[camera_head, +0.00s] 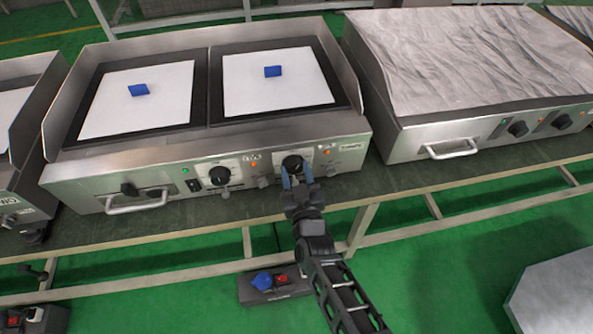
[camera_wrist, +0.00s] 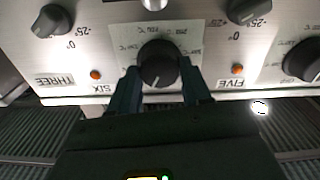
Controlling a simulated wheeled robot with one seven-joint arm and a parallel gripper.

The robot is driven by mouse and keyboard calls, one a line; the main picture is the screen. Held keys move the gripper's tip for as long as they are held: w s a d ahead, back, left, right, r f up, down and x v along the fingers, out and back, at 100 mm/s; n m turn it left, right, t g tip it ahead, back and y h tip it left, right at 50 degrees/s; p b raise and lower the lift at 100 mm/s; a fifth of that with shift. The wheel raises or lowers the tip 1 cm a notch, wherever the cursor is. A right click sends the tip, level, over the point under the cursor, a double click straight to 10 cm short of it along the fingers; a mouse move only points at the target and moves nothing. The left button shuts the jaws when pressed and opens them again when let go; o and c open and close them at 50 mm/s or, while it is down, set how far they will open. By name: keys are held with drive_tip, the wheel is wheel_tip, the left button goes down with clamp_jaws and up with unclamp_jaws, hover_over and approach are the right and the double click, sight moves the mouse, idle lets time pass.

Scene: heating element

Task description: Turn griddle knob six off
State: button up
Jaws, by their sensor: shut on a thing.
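A round black knob (camera_head: 293,162) sits on the front panel of the steel double griddle (camera_head: 110,160). In the wrist view the knob (camera_wrist: 158,62) lies between my two fingers, over a dial plate with temperature marks. A small light mark on the knob points down in that view. The upside-down label SIX (camera_wrist: 101,88) is left of the knob, and FIVE (camera_wrist: 236,83) is right of it. My gripper (camera_head: 297,177) reaches up from below and is shut on the knob. The finger contact is partly hidden.
Another black knob (camera_head: 220,175) is left on the same panel. Smaller grey knobs (camera_wrist: 51,20) (camera_wrist: 249,11) flank the held one. Blue pieces (camera_head: 138,90) (camera_head: 273,71) lie on the griddle's white plates. A second griddle (camera_head: 470,60) stands at right.

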drive_tip(key=n, duration=0.4)
drive_tip(key=shift+f+n+p, duration=0.1)
drive_tip(key=shift+n+p, duration=0.25)
drive_tip(key=shift+n, duration=0.05)
idle(0.4)
drive_tip(key=o, duration=1.1)
drive_tip(key=shift+c, duration=0.2)
drive_tip(key=p+v, duration=0.1)
drive_tip(key=v, duration=0.6)
drive_tip(key=shift+s+p, duration=0.4)
drive_tip(key=shift+d, duration=0.1)
